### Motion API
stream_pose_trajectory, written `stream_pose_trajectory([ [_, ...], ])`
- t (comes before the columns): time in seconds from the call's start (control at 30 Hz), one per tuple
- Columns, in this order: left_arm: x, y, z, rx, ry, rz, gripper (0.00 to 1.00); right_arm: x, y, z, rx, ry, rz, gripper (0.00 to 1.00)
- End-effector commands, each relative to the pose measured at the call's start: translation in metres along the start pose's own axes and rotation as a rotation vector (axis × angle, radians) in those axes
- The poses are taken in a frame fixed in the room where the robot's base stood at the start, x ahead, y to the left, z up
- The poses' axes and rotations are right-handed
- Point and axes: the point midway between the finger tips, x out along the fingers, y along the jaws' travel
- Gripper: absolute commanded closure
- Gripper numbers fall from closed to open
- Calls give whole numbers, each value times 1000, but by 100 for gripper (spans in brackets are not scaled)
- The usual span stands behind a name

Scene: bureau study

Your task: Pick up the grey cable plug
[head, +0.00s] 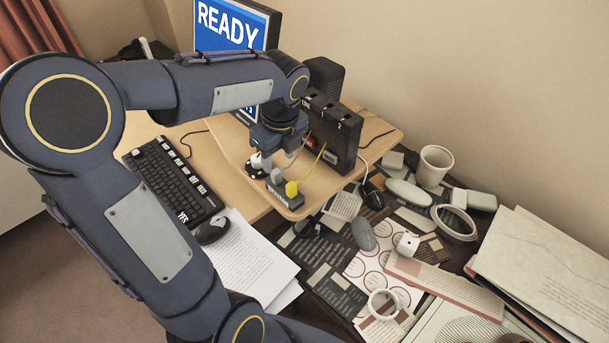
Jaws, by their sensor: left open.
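The grey cable plug (277,177) stands upright in a dark socket block (285,197) near the front edge of the wooden board. A yellow plug (291,188) stands right beside it in the same block. My left gripper (270,152) points down just above and behind the grey plug. It is open, and nothing shows held in it. Its fingers are small and partly hidden by its own body, so I cannot tell if they touch anything. My right gripper is not in view.
A black box (332,128) with thin cables stands close behind the block. A white plug-like piece (256,161) is just left. A keyboard (172,180), mouse (211,230) and monitor (228,28) are to the left. Papers, a cup (434,166) and small items crowd the right.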

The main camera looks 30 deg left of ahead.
Motion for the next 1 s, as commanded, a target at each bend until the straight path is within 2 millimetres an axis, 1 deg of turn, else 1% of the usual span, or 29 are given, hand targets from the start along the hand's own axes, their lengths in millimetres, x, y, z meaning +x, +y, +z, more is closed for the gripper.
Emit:
stream_pose_trajectory([
  [0.1,11,-2,2,34,-5,9,55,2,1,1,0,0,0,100],
  [0.37,41,-2,5,30,-3,9,55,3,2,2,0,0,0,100],
  [0.5,63,-2,9,30,-2,11,55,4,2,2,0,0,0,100],
  [0.6,74,-2,8,30,-2,8,55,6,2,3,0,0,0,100],
  [0.7,79,-3,8,30,-3,6,55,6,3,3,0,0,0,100],
  [0.9,79,-3,8,30,-3,5,55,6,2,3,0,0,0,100],
  [0.93,79,-3,8,30,-3,5,57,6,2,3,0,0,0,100],
  [1.0,79,-3,8,29,-3,5,66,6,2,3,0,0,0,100],
])
